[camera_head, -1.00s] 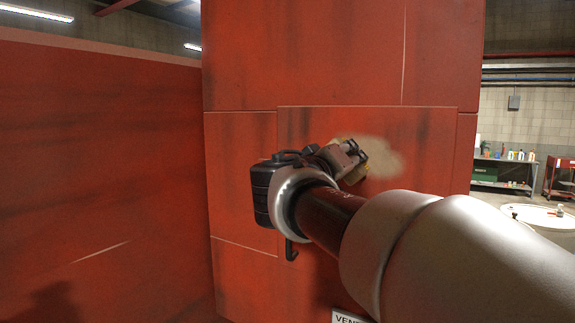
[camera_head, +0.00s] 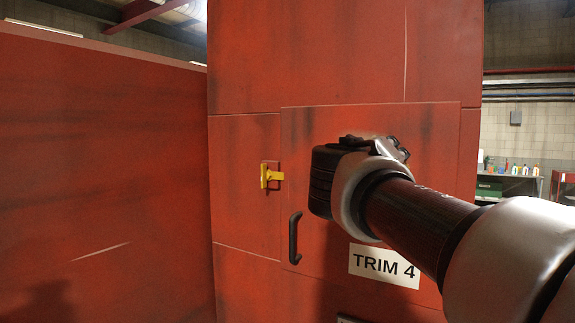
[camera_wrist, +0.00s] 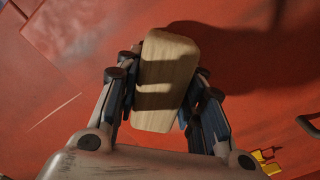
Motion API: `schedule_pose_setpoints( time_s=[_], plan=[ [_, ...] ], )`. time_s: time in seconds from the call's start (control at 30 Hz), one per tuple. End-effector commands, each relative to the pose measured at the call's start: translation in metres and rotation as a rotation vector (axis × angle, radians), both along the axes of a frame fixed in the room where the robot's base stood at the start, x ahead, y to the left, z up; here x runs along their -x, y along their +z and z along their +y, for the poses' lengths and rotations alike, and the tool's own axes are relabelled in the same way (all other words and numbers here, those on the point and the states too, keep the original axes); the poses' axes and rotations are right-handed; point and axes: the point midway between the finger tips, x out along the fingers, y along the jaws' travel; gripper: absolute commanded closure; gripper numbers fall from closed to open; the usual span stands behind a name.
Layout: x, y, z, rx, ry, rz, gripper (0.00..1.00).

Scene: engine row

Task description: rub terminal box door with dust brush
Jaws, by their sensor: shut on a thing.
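The terminal box door (camera_head: 330,215) is a red panel with dark streaks, a black handle (camera_head: 295,238) and a white "TRIM 4" label (camera_head: 384,266). In the wrist view my gripper (camera_wrist: 166,82) is shut on the dust brush (camera_wrist: 168,65), whose pale wooden back faces the camera. The brush is close in front of the red surface; its bristles are hidden, so I cannot tell whether they touch. In the head view my gripper (camera_head: 388,148) is at the door's upper right and hides the brush. A little tan dust (camera_head: 372,135) shows above it.
A yellow latch (camera_head: 271,176) sticks out left of the door; it also shows in the wrist view (camera_wrist: 265,158). A red wall (camera_head: 100,170) stands on the left. A shelf with bottles (camera_head: 510,180) is far back right.

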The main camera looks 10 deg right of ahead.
Motion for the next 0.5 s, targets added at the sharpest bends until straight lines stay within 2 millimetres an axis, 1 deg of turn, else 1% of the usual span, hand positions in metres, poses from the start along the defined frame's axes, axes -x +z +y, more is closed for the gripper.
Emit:
schedule_pose_setpoints(
  time_s=[0.03, 0.27, 0.5],
  plan=[
    [0.002, -0.001, -0.004, 0.002, -0.004, 0.0, 0.84],
    [0.007, 0.0, -0.01, 0.002, -0.006, 0.0, 0.84],
    [0.02, -0.001, -0.027, 0.001, -0.007, -0.001, 0.84]
  ],
)
